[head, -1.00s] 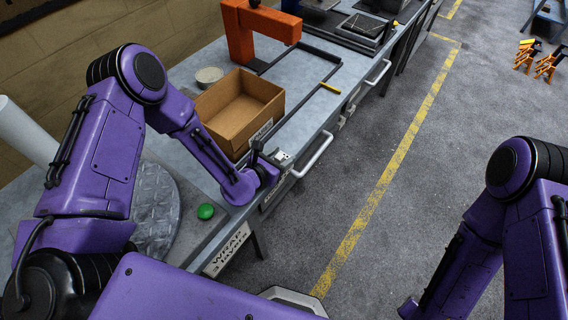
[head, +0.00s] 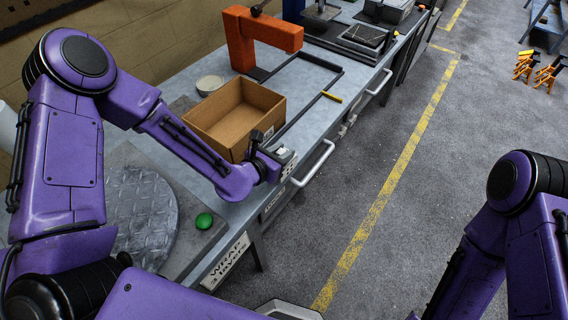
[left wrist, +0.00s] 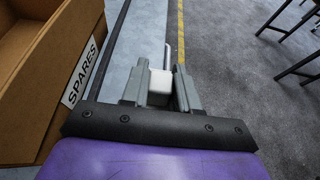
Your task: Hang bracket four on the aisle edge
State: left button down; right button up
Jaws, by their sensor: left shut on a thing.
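My left gripper (head: 284,153) is over the aisle-side edge of the grey bench (head: 330,112), just right of the cardboard box. In the left wrist view, the gripper (left wrist: 161,88) is shut on a small white block, seemingly the bracket (left wrist: 160,82), with a thin pale part reaching forward from it. A number on it cannot be read. In the head view, a small pale part of it (head: 283,150) shows at the fingertips. Whether it touches the edge cannot be told. My right gripper is outside the head view; only its arm shows.
An open cardboard box (head: 235,115), labelled SPARES, stands beside the gripper. A pale handle (head: 313,163) sticks out from the bench front; another (head: 378,83) is farther along. An orange press-like frame (head: 260,38) and green button (head: 204,220) are on the bench. The aisle floor (head: 410,170) is clear.

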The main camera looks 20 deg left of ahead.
pick_arm(q)
jog(key=s+d+b, duration=0.3)
jog(key=d, duration=0.6)
jog(key=s+d+b, duration=0.3)
jog(key=d, duration=0.6)
jog(key=shift+s+d+r, duration=0.2)
jog(key=shift+s+d, duration=0.05)
jog(key=shift+s, duration=0.1)
jog(key=shift+a, duration=0.1)
